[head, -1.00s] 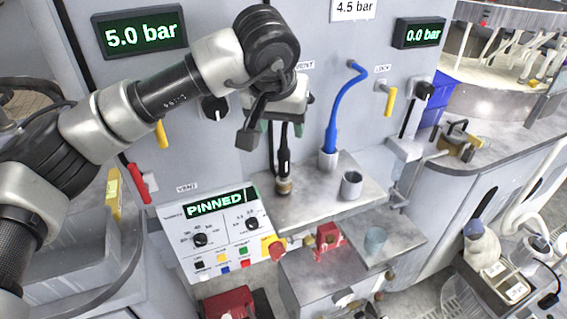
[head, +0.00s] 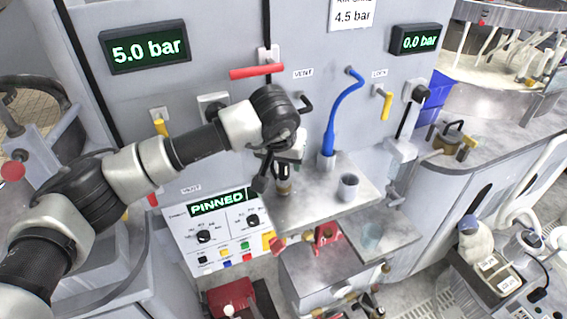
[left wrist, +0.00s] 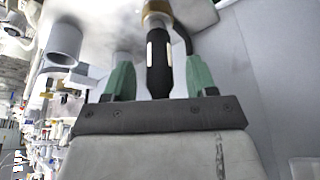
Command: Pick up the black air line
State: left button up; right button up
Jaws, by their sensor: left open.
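The black air line (head: 283,172) stands upright in a brass fitting on the grey shelf, largely hidden by my left gripper in the head view. In the left wrist view its thick black body (left wrist: 158,62) with pale stripes rises from the brass end, and a thin black hose curves beside it. My left gripper (head: 277,167) has come down around it. Its green fingers (left wrist: 160,78) are open, one on each side of the black body, with visible gaps. My right gripper is not in view.
A blue air line (head: 331,130) stands in a holder to the right, with a grey cup (head: 348,187) in front of it on the shelf (head: 318,205). A red handle (head: 257,72) sticks out from the panel above. The PINNED control box (head: 220,235) is below left.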

pick_arm(q)
jog(key=c, duration=1)
jog(key=shift+r, duration=0.15)
jog(key=shift+c, duration=0.2)
